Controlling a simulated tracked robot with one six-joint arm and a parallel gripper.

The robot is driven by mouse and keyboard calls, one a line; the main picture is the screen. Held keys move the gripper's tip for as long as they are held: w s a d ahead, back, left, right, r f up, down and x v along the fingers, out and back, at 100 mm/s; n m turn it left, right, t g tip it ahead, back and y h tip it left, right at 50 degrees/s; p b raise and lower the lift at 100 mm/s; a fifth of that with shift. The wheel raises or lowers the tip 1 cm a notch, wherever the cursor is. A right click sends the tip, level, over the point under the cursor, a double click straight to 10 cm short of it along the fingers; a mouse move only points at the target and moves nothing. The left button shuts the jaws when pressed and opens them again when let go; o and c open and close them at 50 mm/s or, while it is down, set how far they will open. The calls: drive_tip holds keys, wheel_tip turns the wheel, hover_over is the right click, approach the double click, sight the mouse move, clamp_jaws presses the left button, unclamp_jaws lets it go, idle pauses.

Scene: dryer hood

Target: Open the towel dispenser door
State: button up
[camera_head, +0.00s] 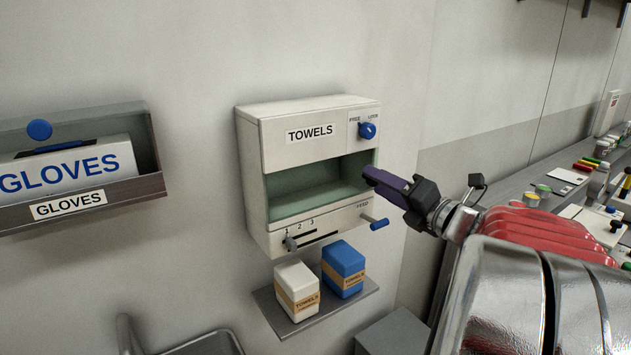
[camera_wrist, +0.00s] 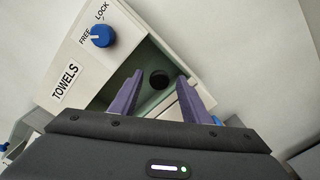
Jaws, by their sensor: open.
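The white towel dispenser (camera_head: 253,160) hangs on the wall in the middle of the head view. Its upper front panel carries the TOWELS label (camera_head: 310,132) and a blue knob (camera_head: 368,130) marked FREE and LOCK; the knob also shows in the wrist view (camera_wrist: 102,36). Below the panel is an open recess (camera_head: 310,198) with a green inside. A dark round spot (camera_wrist: 159,78) shows inside it. My gripper (camera_head: 371,178) is at the recess's right side, below the knob. Its purple fingers are apart and empty in the wrist view (camera_wrist: 160,84). I cannot tell whether they touch the dispenser.
A blue-tipped FEED lever (camera_head: 379,224) sticks out just below my gripper. A numbered slider (camera_head: 291,243) is at lower left. White (camera_head: 297,290) and blue (camera_head: 343,268) towel packs stand on a shelf below. A gloves holder (camera_head: 100,205) is at left, a cluttered counter (camera_head: 520,200) at right.

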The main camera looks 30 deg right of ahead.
drive_tip(key=shift+w, duration=0.2)
drive_tip(key=shift+c, duration=0.6)
clamp_jaws()
